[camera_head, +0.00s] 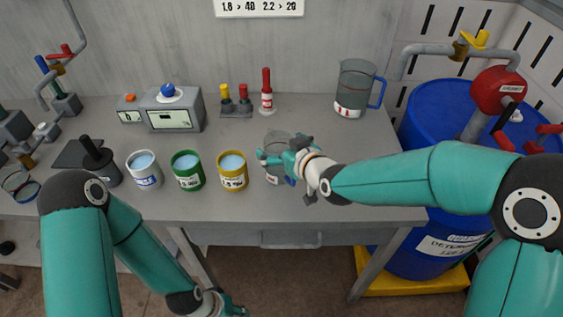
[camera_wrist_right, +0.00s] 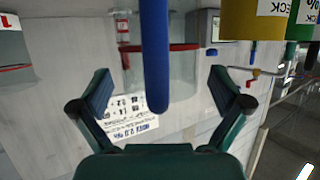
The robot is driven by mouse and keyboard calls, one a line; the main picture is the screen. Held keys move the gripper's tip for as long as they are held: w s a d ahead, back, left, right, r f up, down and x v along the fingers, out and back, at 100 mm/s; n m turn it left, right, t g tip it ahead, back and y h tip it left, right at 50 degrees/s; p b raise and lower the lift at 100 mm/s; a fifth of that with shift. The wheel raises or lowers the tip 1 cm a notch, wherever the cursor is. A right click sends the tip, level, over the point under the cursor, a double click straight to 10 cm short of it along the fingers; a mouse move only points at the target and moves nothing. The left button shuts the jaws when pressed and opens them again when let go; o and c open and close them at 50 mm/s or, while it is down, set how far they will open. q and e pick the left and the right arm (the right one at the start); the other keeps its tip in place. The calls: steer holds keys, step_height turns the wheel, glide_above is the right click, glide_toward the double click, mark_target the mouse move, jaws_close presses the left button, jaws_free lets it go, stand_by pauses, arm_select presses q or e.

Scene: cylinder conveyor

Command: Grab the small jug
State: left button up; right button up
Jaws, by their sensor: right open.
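The small jug (camera_head: 273,172) is a clear beaker standing on the grey bench, right of the yellow can. My right gripper (camera_head: 287,157) is at the jug and hides part of it. In the right wrist view, the jug's clear body (camera_wrist_right: 185,72) with a red line shows behind its blue handle (camera_wrist_right: 155,55). The open fingers of my right gripper (camera_wrist_right: 160,85) lie on either side of the handle, with gaps visible. My left gripper (camera_head: 225,304) is low at the bottom edge, in front of the bench, and its fingers are too cut off to read.
A larger clear jug (camera_head: 355,88) with a blue handle stands at the back right. White (camera_head: 146,175), green (camera_head: 188,178) and yellow (camera_head: 233,176) cans stand left of the small jug. A red-topped bottle (camera_head: 267,95) is behind.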

steer(key=c, duration=1.3)
steer(key=shift+c, duration=0.4)
steer(key=shift+r, duration=0.1)
